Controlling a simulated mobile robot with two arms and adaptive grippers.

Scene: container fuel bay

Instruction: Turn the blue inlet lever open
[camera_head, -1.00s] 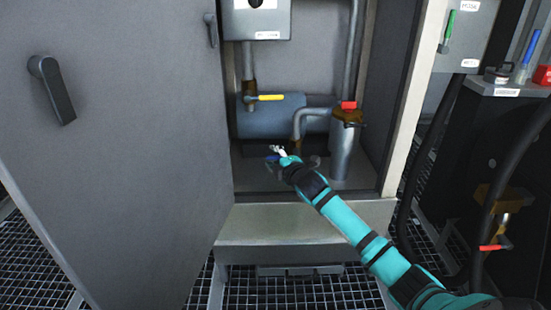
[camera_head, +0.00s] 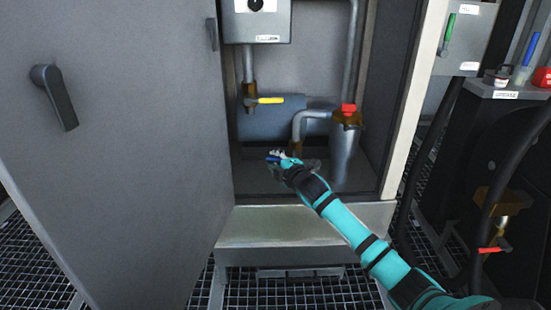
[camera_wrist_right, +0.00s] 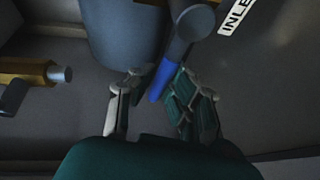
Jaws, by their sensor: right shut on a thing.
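The gripper and arm hide most of the inlet valve there. My left gripper is not in view.
The grey cabinet door (camera_head: 130,140) stands open at left. The cabinet's right frame (camera_head: 408,110) and a black hose (camera_head: 505,180) are right of the arm.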

